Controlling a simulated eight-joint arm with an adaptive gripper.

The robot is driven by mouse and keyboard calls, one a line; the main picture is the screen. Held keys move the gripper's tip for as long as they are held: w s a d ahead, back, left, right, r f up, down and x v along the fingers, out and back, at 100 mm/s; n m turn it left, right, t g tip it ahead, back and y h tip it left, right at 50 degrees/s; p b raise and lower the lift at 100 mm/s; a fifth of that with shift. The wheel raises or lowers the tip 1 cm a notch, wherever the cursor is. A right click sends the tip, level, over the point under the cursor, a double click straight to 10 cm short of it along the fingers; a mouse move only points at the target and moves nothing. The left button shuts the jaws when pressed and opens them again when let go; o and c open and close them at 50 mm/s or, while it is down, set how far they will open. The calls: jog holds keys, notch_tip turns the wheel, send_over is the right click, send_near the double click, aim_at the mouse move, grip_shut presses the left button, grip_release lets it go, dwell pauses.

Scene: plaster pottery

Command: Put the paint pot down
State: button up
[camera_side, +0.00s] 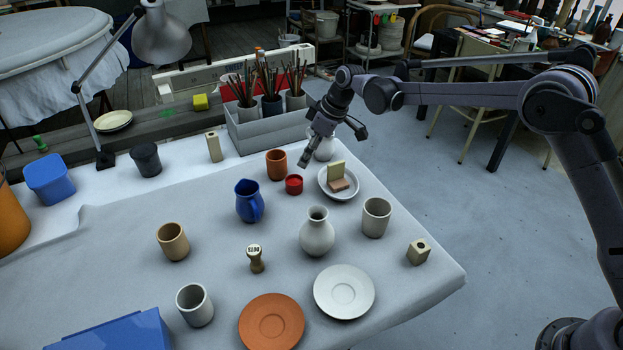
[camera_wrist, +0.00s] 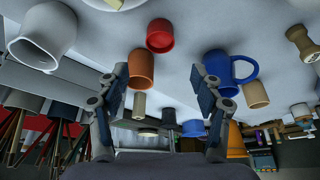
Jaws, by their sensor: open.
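The paint pot is a small red pot (camera_side: 294,185) standing upright on the cloth-covered table, in front of a terracotta cup and left of a white dish. In the wrist view the red pot (camera_wrist: 160,35) shows near the top centre, beyond my fingertips. My gripper (camera_side: 304,161) is above and slightly behind the pot, apart from it. In the wrist view my gripper (camera_wrist: 160,82) has its two fingers spread with nothing held between them.
Close by are the terracotta cup (camera_side: 277,165), a blue jug (camera_side: 248,203), the white dish (camera_side: 351,190) with sponges and a white vase (camera_side: 323,149). A grey box (camera_side: 270,134) of brush pots stands behind. Some clear cloth lies in front of the pot.

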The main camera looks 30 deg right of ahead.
jog(key=s+d+r+m+t+h, duration=0.1)
jog(key=s+d+r+m, duration=0.1)
jog(key=s+d+r, duration=0.45)
jog(key=s+d+r+m+t+h, duration=0.1)
jog(key=s+d+r+m, duration=0.2)
jog(key=s+r, duration=0.55)
jog(key=s+d+f+m+t, duration=0.1)
jog(key=s+d+f+m, duration=0.1)
jog(key=s, duration=0.8)
jog(key=s+d+f+m+t+h, duration=0.1)
jog(key=s+d+f, duration=0.3)
jog(key=s, duration=0.7)
jog(key=shift+d+m, duration=0.3)
jog(key=shift+m, duration=0.2)
jog(key=shift+w, duration=0.1)
